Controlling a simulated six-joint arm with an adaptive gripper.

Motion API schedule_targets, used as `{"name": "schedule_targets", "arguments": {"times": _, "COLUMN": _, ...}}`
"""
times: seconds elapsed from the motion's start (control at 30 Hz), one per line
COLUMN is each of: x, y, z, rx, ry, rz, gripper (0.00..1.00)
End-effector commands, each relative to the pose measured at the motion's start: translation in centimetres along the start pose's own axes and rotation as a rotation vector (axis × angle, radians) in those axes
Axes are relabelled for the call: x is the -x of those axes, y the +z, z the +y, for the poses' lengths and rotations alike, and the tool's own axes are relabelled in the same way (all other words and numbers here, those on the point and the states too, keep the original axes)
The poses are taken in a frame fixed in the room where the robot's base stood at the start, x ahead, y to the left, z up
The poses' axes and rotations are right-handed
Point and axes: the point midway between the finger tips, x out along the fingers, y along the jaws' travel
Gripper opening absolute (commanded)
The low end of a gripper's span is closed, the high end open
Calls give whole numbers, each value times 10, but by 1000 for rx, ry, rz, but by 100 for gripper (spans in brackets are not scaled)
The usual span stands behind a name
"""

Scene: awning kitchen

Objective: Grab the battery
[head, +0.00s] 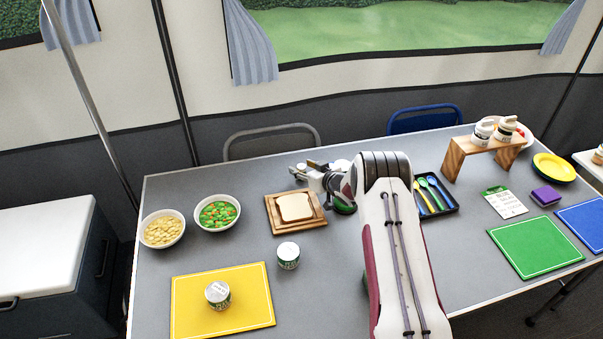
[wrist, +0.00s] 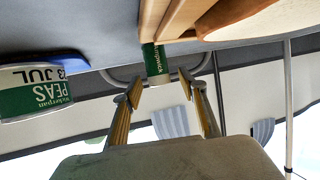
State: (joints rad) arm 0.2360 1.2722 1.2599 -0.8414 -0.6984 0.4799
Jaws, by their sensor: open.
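A small green cylinder (wrist: 157,61) with lettering shows upside down in the wrist view, between the fingers and beyond their tips. It looks like the battery, standing upright next to a wooden board, but I cannot be certain. In the head view I cannot make it out apart from my gripper. My gripper (head: 303,172) is low over the table, behind the bread board, pointing left. In the wrist view its two fingers (wrist: 165,93) are spread apart with nothing held between them.
The bread board (head: 320,216) lies just in front of my gripper. A peas can (wrist: 35,90) is close on the left of the wrist view. Bowls of pasta (head: 162,230) and vegetables (head: 217,213) stand left. Another can (head: 288,255) stands in front. A cutlery tray (head: 452,204) is right.

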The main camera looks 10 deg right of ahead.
Motion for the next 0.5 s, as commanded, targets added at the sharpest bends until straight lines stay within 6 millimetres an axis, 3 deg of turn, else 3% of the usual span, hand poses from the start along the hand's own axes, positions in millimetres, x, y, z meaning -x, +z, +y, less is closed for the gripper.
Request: {"name": "schedule_targets", "arguments": {"times": 0.5, "x": -13, "y": 0, "z": 0, "rx": 0, "ry": 1, "rz": 0, "gripper": 42}}
